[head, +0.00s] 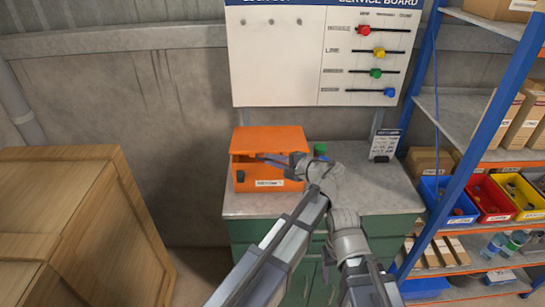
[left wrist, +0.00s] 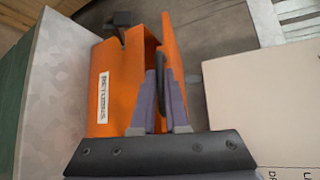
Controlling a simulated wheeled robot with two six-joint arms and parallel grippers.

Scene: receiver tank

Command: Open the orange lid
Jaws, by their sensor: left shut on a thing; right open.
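An orange box (head: 243,185) with a white label stands on the grey counter; it also shows in the left wrist view (left wrist: 112,72), where the label reads RETURNS. Its orange lid (head: 270,138) appears partly raised, with a dark gap at the front. My left gripper (head: 264,159) reaches in from the right at this gap. In the left wrist view my left gripper (left wrist: 160,76) is shut on the dark handle (left wrist: 160,66) at the lid's edge. The fingers partly hide the handle. My right gripper does not show.
A black knob (head: 240,177) juts from the box's front left. A green-capped item (head: 320,150) and a small sign (head: 384,145) stand on the counter (head: 235,206) to the right. A service board (head: 280,70) hangs behind. Wooden crates (head: 70,220) stand left, shelves right.

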